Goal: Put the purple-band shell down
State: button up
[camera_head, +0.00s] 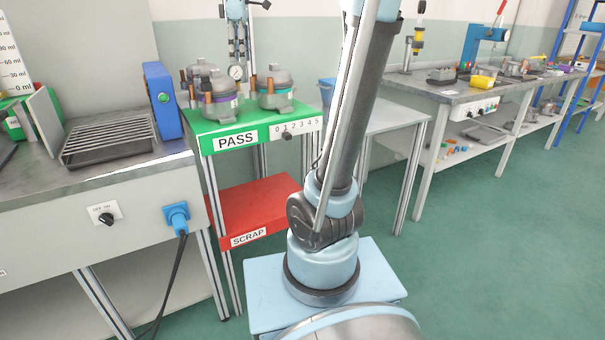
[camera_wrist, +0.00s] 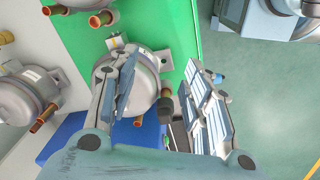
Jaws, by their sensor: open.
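The purple-band shell (camera_head: 222,102) stands upright on the green PASS shelf (camera_head: 262,120), at its front left. It is a grey domed shell with copper stubs. In the wrist view the shell (camera_wrist: 135,82) lies below my gripper, partly hidden by the left finger; its band is not clear there. My gripper (camera_wrist: 162,60) is open, its fingers spread apart and empty. In the head view my gripper (camera_head: 238,58) hangs above the shelf with fingers pointing down, apart from the shell.
A teal-band shell (camera_head: 275,90) stands to the right on the same shelf, and another shell (camera_head: 198,72) behind. A blue box (camera_head: 162,100) stands on the bench close to the left. A red SCRAP shelf (camera_head: 262,208) lies below.

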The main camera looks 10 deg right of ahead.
jog(key=s+d+f+m, duration=0.4)
jog(key=s+f, duration=0.4)
jog(key=f, duration=0.3)
jog(key=s+d+f+m+t, duration=0.1)
jog(key=s+d+f+m, duration=0.4)
jog(key=s+f, duration=0.3)
jog(key=s+d+f+m, duration=0.4)
jog(key=s+f+m, duration=0.2)
jog(key=f, duration=0.9)
jog(key=s, duration=0.2)
jog(key=shift+s+d+f+m+t, duration=0.3)
jog(key=shift+s+d+f, duration=0.05)
jog(key=shift+f, duration=0.05)
